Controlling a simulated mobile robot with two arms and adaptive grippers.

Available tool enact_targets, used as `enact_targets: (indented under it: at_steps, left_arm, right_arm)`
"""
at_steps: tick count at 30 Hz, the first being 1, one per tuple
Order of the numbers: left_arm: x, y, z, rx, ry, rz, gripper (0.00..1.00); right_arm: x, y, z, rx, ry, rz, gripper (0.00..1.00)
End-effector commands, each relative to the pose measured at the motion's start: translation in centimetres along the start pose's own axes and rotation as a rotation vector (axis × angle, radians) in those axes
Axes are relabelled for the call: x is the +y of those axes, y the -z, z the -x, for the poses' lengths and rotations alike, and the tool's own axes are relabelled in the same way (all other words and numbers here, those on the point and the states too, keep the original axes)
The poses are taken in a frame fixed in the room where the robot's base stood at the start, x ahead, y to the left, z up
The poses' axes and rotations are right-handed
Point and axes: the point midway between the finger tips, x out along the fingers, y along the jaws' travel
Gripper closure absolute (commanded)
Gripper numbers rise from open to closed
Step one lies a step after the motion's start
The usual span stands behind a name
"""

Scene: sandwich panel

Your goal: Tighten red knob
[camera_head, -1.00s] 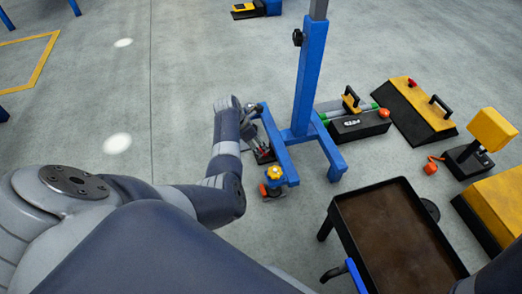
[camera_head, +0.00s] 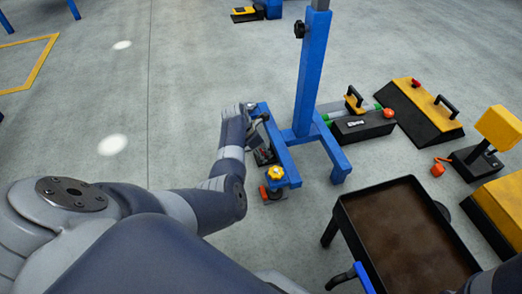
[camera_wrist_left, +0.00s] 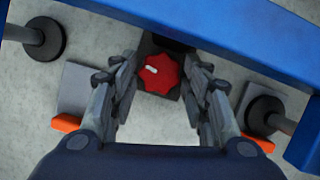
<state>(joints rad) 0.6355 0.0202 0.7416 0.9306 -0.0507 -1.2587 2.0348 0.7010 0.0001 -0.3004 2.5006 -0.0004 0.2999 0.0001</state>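The red knob (camera_wrist_left: 160,73) is lobed with a white mark on its top and shows in the middle of the left wrist view. My left gripper (camera_wrist_left: 162,75) is open, with one finger on each side of the knob. Narrow gaps seem to show between fingers and knob; contact cannot be told. In the head view my left gripper (camera_head: 258,125) is at the left leg of the blue stand (camera_head: 284,150), and the red knob is not clearly seen there. My right gripper is not in view.
A yellow knob (camera_head: 275,173) sits at the near end of the stand's leg. A blue beam (camera_wrist_left: 225,28) crosses above the knob in the wrist view. A dark tray table (camera_head: 400,230) stands at right, with toolboxes behind.

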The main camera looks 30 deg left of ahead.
Motion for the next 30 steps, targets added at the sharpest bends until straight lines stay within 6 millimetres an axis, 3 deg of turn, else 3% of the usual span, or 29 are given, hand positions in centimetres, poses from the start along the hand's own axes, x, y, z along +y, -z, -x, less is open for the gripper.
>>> enact_targets:
  at_steps: [3, 10, 16, 24, 30]
  left_arm:
    - [0.0, 0.0, 0.0, 0.000, 0.000, 0.000, 0.85]
    - [0.1, 0.0, 0.1, 0.001, 0.009, -0.022, 0.85]
    - [0.3, -0.1, 0.2, 0.002, 0.064, -0.155, 0.85]
    - [0.4, -0.1, -0.1, 0.000, 0.139, -0.338, 0.85]
    - [0.4, -0.1, -0.1, -0.001, 0.152, -0.371, 0.85]
  right_arm:
    - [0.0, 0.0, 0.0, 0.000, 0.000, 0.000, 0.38]
    - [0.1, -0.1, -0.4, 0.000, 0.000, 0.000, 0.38]
    - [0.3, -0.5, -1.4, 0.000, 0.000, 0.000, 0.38]
    - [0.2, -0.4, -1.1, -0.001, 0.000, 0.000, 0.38]
    - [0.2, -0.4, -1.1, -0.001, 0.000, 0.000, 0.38]
